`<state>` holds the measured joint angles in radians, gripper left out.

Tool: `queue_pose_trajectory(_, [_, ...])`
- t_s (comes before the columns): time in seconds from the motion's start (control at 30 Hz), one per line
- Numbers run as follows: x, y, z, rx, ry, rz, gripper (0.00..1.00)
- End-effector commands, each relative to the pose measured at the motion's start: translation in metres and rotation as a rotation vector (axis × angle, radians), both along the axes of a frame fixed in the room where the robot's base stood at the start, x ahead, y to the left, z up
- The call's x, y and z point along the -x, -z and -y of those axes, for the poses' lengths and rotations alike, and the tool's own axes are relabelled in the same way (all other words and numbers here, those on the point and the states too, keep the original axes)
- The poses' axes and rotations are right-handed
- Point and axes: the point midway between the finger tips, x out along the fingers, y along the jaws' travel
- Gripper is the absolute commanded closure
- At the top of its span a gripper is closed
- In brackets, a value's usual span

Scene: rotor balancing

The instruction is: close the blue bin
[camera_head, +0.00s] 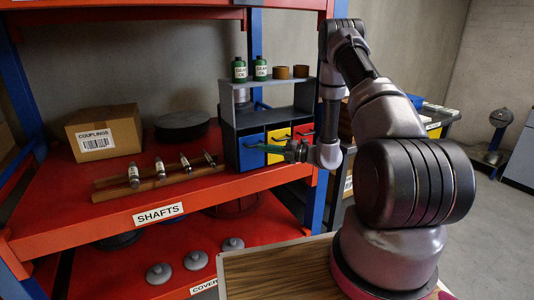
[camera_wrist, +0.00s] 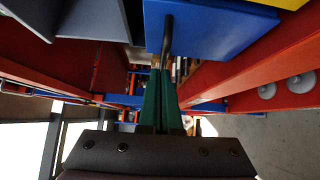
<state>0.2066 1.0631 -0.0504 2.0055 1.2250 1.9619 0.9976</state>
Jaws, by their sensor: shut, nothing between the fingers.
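The blue bin (camera_head: 251,153) is the left one of a row of coloured bins in a grey rack on the red shelf. In the wrist view its blue body (camera_wrist: 215,28) fills the top middle, with a dark bar handle (camera_wrist: 167,36) on it. How far the bin stands out of the rack is hard to tell. My gripper (camera_head: 261,147) is in front of the blue bin. In the wrist view my gripper's green fingers (camera_wrist: 160,74) are together and empty, with their tips at the handle's near end. I cannot tell whether they touch it.
A yellow bin (camera_head: 277,141) and a red bin (camera_head: 303,133) sit to the right. Green bottles (camera_head: 239,70) and brown rings (camera_head: 281,72) stand on the grey rack (camera_head: 290,98). Left are a wooden holder (camera_head: 110,193) with shafts and a couplings box (camera_head: 105,132).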

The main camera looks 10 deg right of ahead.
Motion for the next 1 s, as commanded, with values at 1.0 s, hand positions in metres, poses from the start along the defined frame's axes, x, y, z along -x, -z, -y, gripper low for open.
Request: queue_pose_trajectory(1.0, [-0.0075, -0.0069, -0.0011, -0.001, 0.001, 0.002, 1.0])
